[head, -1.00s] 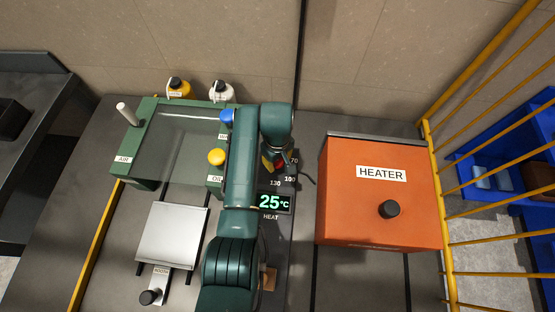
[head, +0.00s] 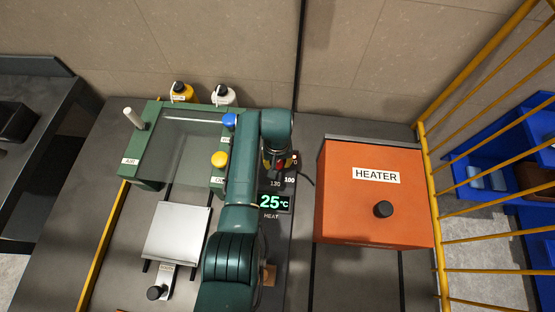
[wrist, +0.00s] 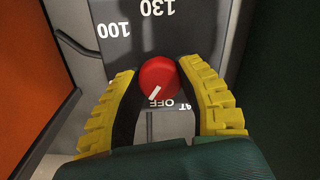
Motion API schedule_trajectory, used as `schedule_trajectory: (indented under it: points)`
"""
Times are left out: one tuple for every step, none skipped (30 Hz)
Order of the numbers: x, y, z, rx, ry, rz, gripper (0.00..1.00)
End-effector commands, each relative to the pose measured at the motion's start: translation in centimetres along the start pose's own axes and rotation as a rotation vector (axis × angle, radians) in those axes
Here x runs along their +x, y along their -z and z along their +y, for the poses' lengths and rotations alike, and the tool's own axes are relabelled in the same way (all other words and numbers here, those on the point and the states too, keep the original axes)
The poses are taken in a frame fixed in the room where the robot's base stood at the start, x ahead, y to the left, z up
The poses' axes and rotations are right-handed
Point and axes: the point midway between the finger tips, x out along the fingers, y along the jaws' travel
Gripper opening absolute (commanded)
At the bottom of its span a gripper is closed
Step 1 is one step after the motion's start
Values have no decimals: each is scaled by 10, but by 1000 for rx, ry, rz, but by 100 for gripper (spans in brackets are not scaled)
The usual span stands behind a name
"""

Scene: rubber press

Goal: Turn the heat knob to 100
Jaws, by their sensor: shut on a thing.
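The heat knob (wrist: 158,74) is round and red with a white mark. In the wrist view it sits between the yellow ribbed fingers of my gripper (wrist: 158,70), which is shut on it. The white mark points down toward the OFF label (wrist: 163,103), away from the 100 label (wrist: 113,30) at upper left. The 130 label (wrist: 157,8) is at the top. In the head view my gripper (head: 277,165) is over the dial, and I cannot clearly make out the knob there. The green display (head: 273,202) above the word HEAT reads 25°C.
An orange heater box (head: 370,215) stands to the right of the dial. The green press frame (head: 150,170) with a yellow OIL knob (head: 219,159) and a blue knob (head: 229,120) is close on the left. A dark cable (wrist: 80,45) runs beside the dial panel.

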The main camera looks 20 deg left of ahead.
Motion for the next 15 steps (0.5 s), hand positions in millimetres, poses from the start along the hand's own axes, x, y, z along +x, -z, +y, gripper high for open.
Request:
schedule_trajectory:
  points:
    - [1, -1, 0, 42, 1, -3, 1]
    - [1, -1, 0, 70, 1, -2, 1]
    - [1, -1, 0, 109, 1, -3, 1]
    - [1, -1, 0, 137, 1, -3, 1]
    - [1, -2, 0, 165, 1, -4, 1]
    - [2, -2, 0, 204, 1, -4, 1]
    - [2, -1, 0, 232, 1, -3, 1]
    - [2, -1, 0, 260, 1, -3, 1]
    - [2, -1, 0, 299, 1, -3, 1]
    - [2, -2, 0, 327, 1, -3, 1]
    - [2, -2, 0, 355, 1, -3, 1]
    - [2, -2, 0, 394, 1, -4, 1]
    - [2, -2, 0, 422, 1, -4, 1]
    - [2, -2, 0, 450, 1, -4, 1]
    - [3, -2, 0, 489, 1, -4, 1]
